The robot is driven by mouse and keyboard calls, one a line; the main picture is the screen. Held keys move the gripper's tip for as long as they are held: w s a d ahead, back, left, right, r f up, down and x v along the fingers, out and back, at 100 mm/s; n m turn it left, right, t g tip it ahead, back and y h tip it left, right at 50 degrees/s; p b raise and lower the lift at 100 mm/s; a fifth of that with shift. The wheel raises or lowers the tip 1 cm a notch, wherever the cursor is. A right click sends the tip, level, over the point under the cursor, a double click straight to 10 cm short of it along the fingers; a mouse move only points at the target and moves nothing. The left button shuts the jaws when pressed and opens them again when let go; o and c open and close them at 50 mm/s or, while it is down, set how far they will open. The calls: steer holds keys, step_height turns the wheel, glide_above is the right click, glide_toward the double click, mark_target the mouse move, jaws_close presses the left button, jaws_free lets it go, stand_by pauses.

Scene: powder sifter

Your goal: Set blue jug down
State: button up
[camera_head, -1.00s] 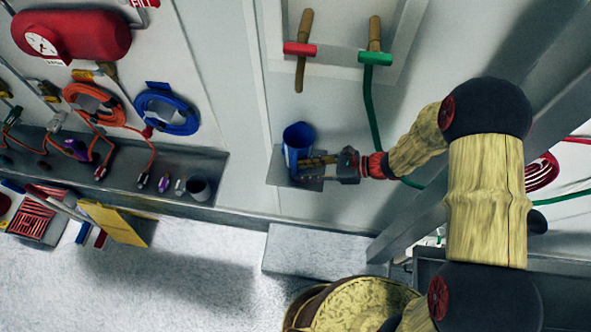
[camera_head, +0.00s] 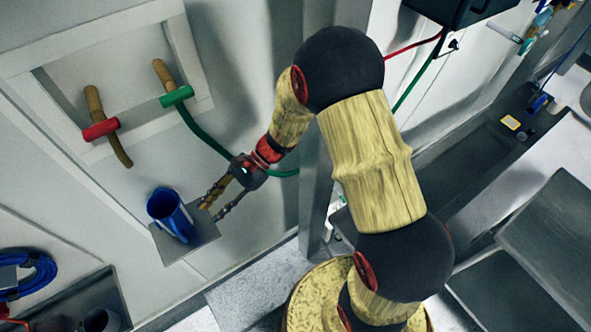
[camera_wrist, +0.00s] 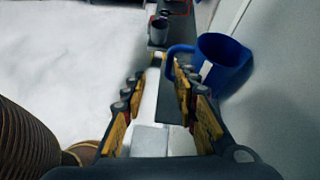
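The blue jug (camera_head: 168,212) stands upright on a small grey wall shelf (camera_head: 205,230) in the head view. It also shows in the wrist view (camera_wrist: 226,62), right of and beyond my fingers, with its handle on the left side. My gripper (camera_head: 211,212) is just right of the jug in the head view, with its two fingers spread and nothing between them. In the wrist view my gripper (camera_wrist: 158,75) is open too, and the right finger is close to the jug's handle. I cannot tell whether that finger touches it.
Two wall handles, one with a red grip (camera_head: 101,130) and one with a green grip (camera_head: 176,96), are above the shelf. A green hose runs down behind my arm. A grey post (camera_head: 316,195) stands close to my arm. A grey cup (camera_wrist: 158,30) is farther off.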

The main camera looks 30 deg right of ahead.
steer(key=s+d+r+n+t+h, duration=0.4)
steer(key=s+d+r+n+h, duration=0.2)
steer(key=d+r, duration=0.4)
steer(key=s+d+r+n+t+h, duration=0.3)
steer(key=s+d+r+n+h, duration=0.3)
steer(key=r, duration=0.7)
steer(key=s+d+n, duration=0.2)
steer(key=d, duration=0.2)
steer(key=shift+t, duration=0.4)
steer(key=shift+d, duration=0.1)
step_height(320, 180, down, 20)
steer(key=b, duration=2)
